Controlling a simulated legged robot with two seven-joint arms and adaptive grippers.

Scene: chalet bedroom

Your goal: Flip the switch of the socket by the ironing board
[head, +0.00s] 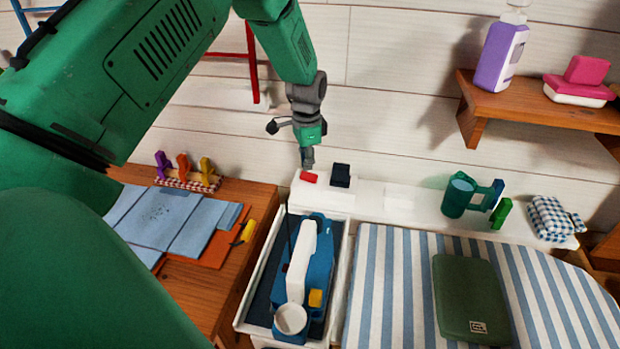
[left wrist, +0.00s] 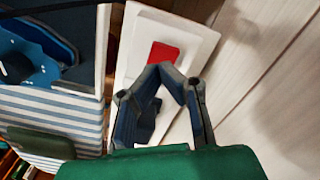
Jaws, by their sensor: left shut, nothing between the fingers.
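The socket (head: 312,196) is a white block by the wall, behind the left end of the ironing board (head: 388,290). It carries a red switch (head: 309,177) and, to the right of it, a black plug (head: 341,172). My left gripper (head: 307,164) is shut and empty, pointing down right over the red switch. In the left wrist view the fingertips (left wrist: 166,70) meet at the near edge of the red switch (left wrist: 163,54); I cannot tell whether they touch it. The dark plug (left wrist: 150,118) shows between the fingers. My right gripper is out of view.
A blue and white iron (head: 318,268) stands in a white tray (head: 245,300) before the socket. A wooden shelf (head: 540,108) juts from the wall. Folded blue cloth (head: 165,220) lies left.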

